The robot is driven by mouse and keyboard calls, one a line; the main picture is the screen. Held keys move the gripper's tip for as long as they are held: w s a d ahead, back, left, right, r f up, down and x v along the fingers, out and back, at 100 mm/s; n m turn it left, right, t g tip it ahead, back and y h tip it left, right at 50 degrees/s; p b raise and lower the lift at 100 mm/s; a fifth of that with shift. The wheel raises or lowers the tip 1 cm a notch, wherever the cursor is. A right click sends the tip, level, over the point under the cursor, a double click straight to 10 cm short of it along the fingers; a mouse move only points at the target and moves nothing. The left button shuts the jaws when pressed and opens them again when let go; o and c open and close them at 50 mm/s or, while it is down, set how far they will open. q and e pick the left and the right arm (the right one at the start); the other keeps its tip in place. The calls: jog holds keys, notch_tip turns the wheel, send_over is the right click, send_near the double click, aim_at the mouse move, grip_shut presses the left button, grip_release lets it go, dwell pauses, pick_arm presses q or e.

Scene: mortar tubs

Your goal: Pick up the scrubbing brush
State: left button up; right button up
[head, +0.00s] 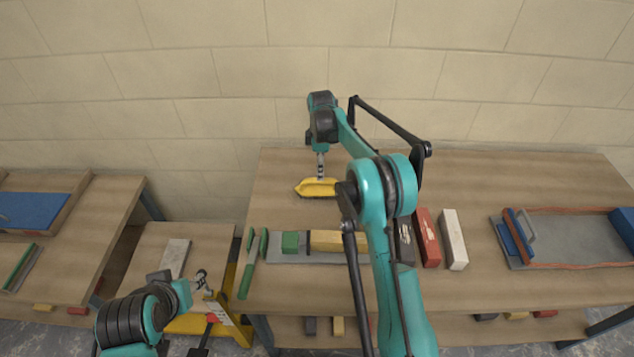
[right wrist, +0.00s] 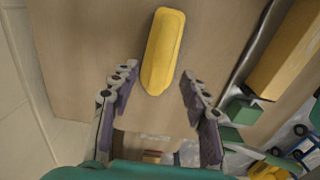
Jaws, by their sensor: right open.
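The yellow scrubbing brush (head: 317,188) lies near the back left of the wooden bench, close to the wall. In the right wrist view the brush (right wrist: 164,45) lies lengthwise ahead of the fingers, its near end between the fingertips. My right gripper (head: 320,174) points down just above the brush in the head view. In the wrist view its two fingers (right wrist: 159,76) are spread apart, with nothing gripped. My left gripper (head: 203,283) is low at the left, over the small lower table, away from the brush; its fingers are too small to read.
Green and yellow blocks (head: 326,241) lie in a row at the bench front, next to a green-handled tool (head: 247,262). Red (head: 426,238) and white (head: 454,240) bars lie right of my arm. A grey tray (head: 580,238) sits further right. Bench around the brush is clear.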

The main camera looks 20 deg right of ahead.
aim_at(318, 187)
jog(key=shift+s+f, duration=0.1)
jog(key=shift+f, duration=0.55)
notch_tip(318, 187, down, 5)
jog(key=shift+d+f+b, duration=0.1)
jog(key=shift+f+b, duration=0.1)
jog(key=shift+b, duration=0.9)
jog(key=shift+r, duration=0.1)
grip_shut()
